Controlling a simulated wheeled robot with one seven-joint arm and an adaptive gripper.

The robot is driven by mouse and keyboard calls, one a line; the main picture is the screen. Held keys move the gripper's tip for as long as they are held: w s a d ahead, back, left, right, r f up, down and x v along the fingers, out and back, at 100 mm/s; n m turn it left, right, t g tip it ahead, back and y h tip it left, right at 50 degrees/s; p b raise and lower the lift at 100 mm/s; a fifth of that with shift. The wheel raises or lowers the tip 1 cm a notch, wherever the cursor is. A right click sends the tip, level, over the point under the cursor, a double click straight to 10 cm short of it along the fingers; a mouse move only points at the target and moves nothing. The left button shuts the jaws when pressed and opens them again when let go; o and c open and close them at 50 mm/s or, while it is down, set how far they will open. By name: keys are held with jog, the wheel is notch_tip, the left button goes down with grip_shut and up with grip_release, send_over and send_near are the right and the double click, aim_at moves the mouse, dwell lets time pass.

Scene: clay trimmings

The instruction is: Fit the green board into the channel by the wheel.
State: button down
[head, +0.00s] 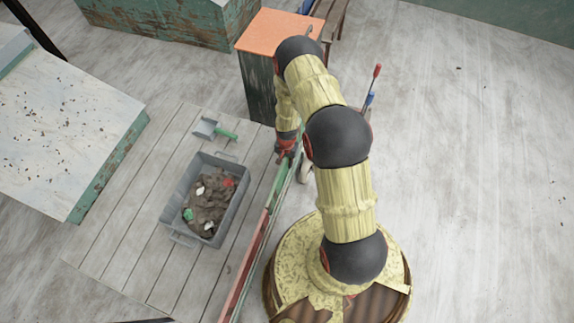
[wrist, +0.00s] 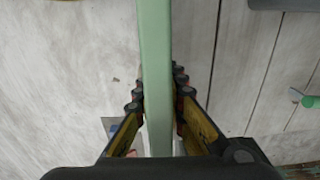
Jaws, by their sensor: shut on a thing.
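The green board (wrist: 154,40) is a long, thin pale green strip. In the wrist view it runs between the fingers of my gripper (wrist: 158,88), which is shut on it. In the head view my gripper (head: 286,148) is at the right edge of the plank deck, and the green board (head: 279,182) shows as a narrow strip below it. A red strip (head: 243,272) runs along the same deck edge nearer to me. A small pale round part, perhaps the wheel (head: 306,170), is partly hidden behind my arm. I cannot make out the channel or whether the board touches it.
A grey tub (head: 236,207) of brown clay scraps stands on the plank deck (head: 128,235). A small scoop with a green handle (head: 226,134) lies behind it. An orange-topped cabinet (head: 268,34) stands beyond the arm. A speckled slab table (head: 62,125) is at left. The right floor is clear.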

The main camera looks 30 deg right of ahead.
jog(key=c, duration=2.2)
grip_release()
jog(key=shift+s+a+f, duration=0.1)
jog(key=shift+s+f, duration=0.35)
jog(key=shift+s, duration=0.05)
jog(key=o, duration=0.4)
jog(key=shift+w+r, duration=0.2)
jog(key=shift+c, duration=0.2)
jog(key=shift+r, duration=0.1)
notch_tip(320, 180, up, 12)
jog(key=p, duration=0.4)
jog(key=shift+w, duration=0.15)
jog(key=w+a+r+n+t, duration=0.1)
jog(key=a+r+n, duration=0.15)
jog(key=r, duration=1.55)
jog(key=w+a+r+n+t, duration=0.15)
jog(key=a+r, duration=0.25)
jog(key=r, duration=1.4)
jog(key=s+a+r+n+t, duration=0.1)
jog(key=s+a+r+n, duration=0.2)
jog(key=s+r, duration=0.6)
jog(key=s+a+r+n+t, duration=0.2)
jog(key=s+a+r+n, duration=0.1)
jog(key=s+r, duration=0.7)
jog(key=shift+s+a+r, duration=0.2)
jog(key=shift+s+a, duration=0.6)
jog(key=shift+s, duration=1.05)
